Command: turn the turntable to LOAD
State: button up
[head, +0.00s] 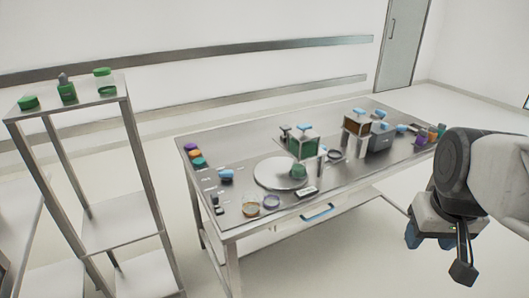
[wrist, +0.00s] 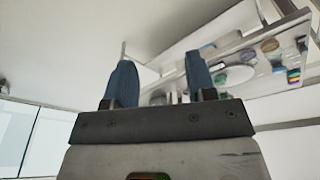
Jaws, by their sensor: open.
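The turntable (head: 282,174) is a round pale metal disc on the steel table, left of the table's middle in the head view. A green item (head: 298,171) stands at its right edge. A small dark block with a white label (head: 307,193) sits just in front of it; its lettering is too small to read. My gripper (head: 428,236) is at the right of the head view, in front of the table and well apart from the turntable. In the wrist view its two blue fingers (wrist: 160,85) are spread with nothing between them. A pale disc, probably the turntable (wrist: 240,74), shows beyond the right finger.
The steel table (head: 240,170) carries two raised box stands, green (head: 304,146) and brown (head: 357,126), behind and right of the turntable. Two ring-like dishes (head: 251,209) lie at the front left. A shelf rack (head: 105,238) with green-capped containers stands left. Floor before the table is clear.

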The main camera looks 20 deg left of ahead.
jog(key=w+a+r+n, duration=0.1)
jog(key=w+a+n, duration=0.2)
jog(key=w+a, duration=0.35)
jog(key=w+a+r+n, duration=0.1)
jog(key=w+a+n, duration=0.25)
jog(key=w, duration=0.65)
jog(key=n+g, duration=0.2)
jog(key=n, duration=1.1)
send_over(227, 171)
notch_tip(227, 171, down, 20)
jog(key=shift+w+d+r, duration=0.1)
jog(key=shift+a+n, duration=0.25)
jog(key=shift+a, duration=0.05)
jog(key=shift+f, duration=0.3)
jog(key=shift+f, duration=3.75)
